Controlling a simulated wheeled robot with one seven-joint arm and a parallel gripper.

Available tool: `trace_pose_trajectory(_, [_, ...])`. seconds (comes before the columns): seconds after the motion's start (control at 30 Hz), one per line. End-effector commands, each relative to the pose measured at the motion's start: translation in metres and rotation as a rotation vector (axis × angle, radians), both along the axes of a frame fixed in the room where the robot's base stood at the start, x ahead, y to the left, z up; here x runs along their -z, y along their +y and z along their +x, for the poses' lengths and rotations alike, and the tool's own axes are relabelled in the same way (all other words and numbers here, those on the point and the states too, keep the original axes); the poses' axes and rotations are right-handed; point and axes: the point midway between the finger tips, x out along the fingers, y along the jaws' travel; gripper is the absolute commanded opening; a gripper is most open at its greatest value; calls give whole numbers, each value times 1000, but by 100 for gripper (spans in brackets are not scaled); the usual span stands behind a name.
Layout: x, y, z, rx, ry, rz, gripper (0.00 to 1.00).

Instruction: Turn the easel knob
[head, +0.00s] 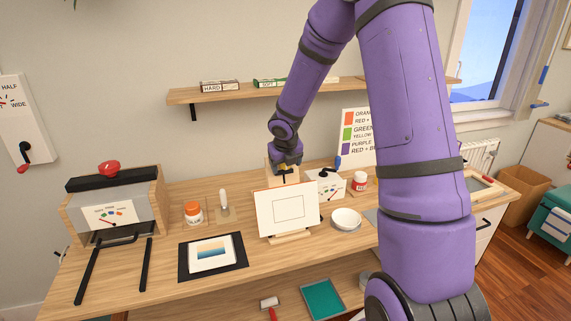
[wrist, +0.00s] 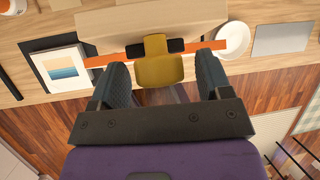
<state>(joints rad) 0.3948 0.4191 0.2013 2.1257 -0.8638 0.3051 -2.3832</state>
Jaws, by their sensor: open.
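The easel shows in the head view as a pale wooden stand (head: 283,179) behind a white canvas (head: 287,209) with a drawn rectangle. My gripper (head: 288,171) points down at the top of the easel, just behind the canvas. In the wrist view a yellow knob (wrist: 158,70) lies between the fingers of my gripper (wrist: 158,47). The knob is mostly hidden by my gripper in the head view.
On the wooden table (head: 185,285) a white bowl (head: 346,219) stands right of the easel and a framed picture (head: 212,254) lies left. A white box with a dial (head: 326,187) stands close behind at the right. A shelf (head: 235,95) crosses the wall above.

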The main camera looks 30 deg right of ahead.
Motion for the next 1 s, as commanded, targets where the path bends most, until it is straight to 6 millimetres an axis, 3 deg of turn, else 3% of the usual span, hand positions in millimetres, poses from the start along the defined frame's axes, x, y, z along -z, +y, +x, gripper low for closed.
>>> trace_pose_trajectory(0.03, [0, 0, 0, 0, 0, 0, 65])
trace_pose_trajectory(0.2, [0, 0, 0, 0, 0, 0, 26])
trace_pose_trajectory(0.23, [0, 0, 0, 0, 0, 0, 22])
trace_pose_trajectory(0.67, [0, -2, -1, 18, -12, 44, 22])
trace_pose_trajectory(1.0, [0, -3, -1, 69, -52, 187, 22])
